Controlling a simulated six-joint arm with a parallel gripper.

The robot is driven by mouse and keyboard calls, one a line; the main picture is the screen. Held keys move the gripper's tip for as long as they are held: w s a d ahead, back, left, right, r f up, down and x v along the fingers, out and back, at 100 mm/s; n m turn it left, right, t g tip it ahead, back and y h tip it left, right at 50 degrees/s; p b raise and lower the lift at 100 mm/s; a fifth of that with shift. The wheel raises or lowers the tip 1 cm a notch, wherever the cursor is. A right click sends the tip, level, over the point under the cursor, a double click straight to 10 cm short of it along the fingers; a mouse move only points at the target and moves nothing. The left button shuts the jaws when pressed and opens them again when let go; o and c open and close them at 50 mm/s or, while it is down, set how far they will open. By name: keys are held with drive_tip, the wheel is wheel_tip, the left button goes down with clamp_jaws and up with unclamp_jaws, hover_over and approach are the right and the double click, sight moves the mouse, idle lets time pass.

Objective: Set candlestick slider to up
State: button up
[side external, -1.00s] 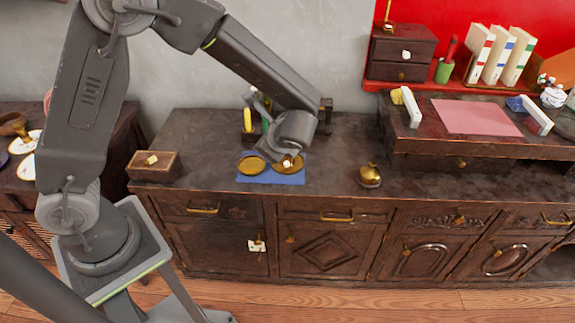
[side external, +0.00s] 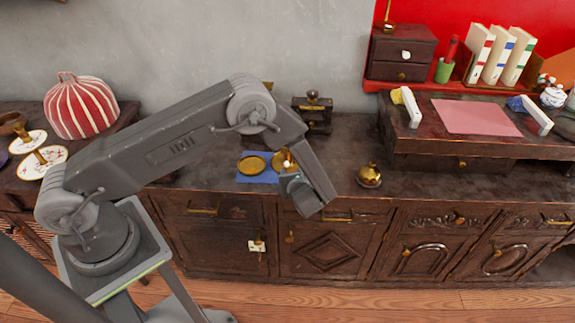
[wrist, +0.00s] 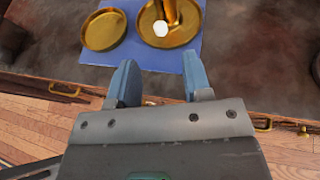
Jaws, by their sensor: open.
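A brass candlestick stands on the blue cloth (wrist: 185,57). The wrist view shows its round dish (wrist: 184,35), part of an upright stem and a small white knob (wrist: 160,29) at the stem's front. The stem's top is cut off by the frame edge. In the side external view the candlestick's dish (side external: 278,158) is partly covered by my arm. My gripper (wrist: 158,72) is open and empty, with its blue fingers apart. It points at the candlestick from the front, with the knob beyond the gap and not between the fingers.
A second brass dish (wrist: 103,30) lies left of the candlestick. A brass pot (side external: 369,176) stands to the right on the dark cabinet top (side external: 335,170). A dark scale-like object (side external: 314,112) stands behind. Drawer handles (wrist: 65,90) project below the front edge.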

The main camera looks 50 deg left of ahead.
sight(287, 164)
drive_tip(key=x, duration=0.8)
clamp_jaws()
idle(0.4)
